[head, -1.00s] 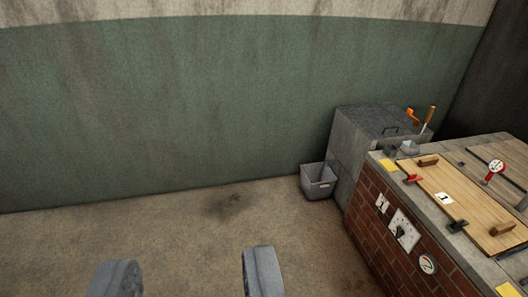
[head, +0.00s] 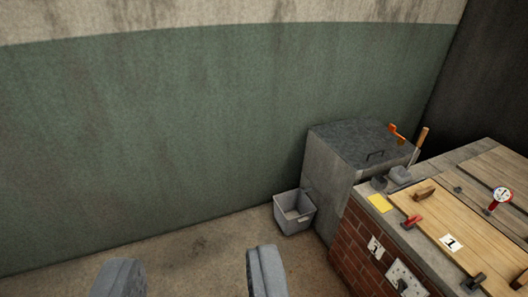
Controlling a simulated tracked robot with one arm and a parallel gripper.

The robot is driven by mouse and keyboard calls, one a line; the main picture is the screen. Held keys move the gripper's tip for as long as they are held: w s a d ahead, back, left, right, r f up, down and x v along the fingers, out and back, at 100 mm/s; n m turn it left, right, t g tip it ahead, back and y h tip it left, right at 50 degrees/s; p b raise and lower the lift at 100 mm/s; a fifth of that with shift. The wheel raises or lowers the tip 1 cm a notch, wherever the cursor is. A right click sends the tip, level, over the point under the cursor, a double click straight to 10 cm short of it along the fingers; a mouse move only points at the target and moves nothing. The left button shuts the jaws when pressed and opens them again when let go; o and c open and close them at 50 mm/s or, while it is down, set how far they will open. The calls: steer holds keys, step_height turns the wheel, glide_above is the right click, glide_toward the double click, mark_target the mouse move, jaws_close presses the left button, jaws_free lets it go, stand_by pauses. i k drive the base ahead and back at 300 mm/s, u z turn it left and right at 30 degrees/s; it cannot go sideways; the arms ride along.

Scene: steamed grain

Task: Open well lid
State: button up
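A pale wooden lid (head: 440,225) marked with a "1" card lies flat and closed on the brick counter at the right. It has a brown wooden handle (head: 425,192) near its far end and a red clamp (head: 412,221) at its left edge. A second wooden lid (head: 495,178) lies behind it, partly cut off by the picture edge. A round gauge (head: 501,196) stands between them. My gripper (head: 194,275) is open and empty at the bottom left, with two grey fingers wide apart. It is well left of the counter and touches nothing.
A grey metal box (head: 345,150) with a handle on top stands at the counter's far end. A grey bin (head: 294,212) sits on the floor beside it. An orange-handled tool and a wood-handled tool stand near the box. The floor (head: 190,250) at left is clear.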

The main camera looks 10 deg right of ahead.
mark_target(362, 150)
steer(key=z, duration=0.2)
steer(key=i, duration=1.35)
steer(key=z, duration=0.5)
steer(key=i, duration=2.3)
steer(key=z, duration=0.15)
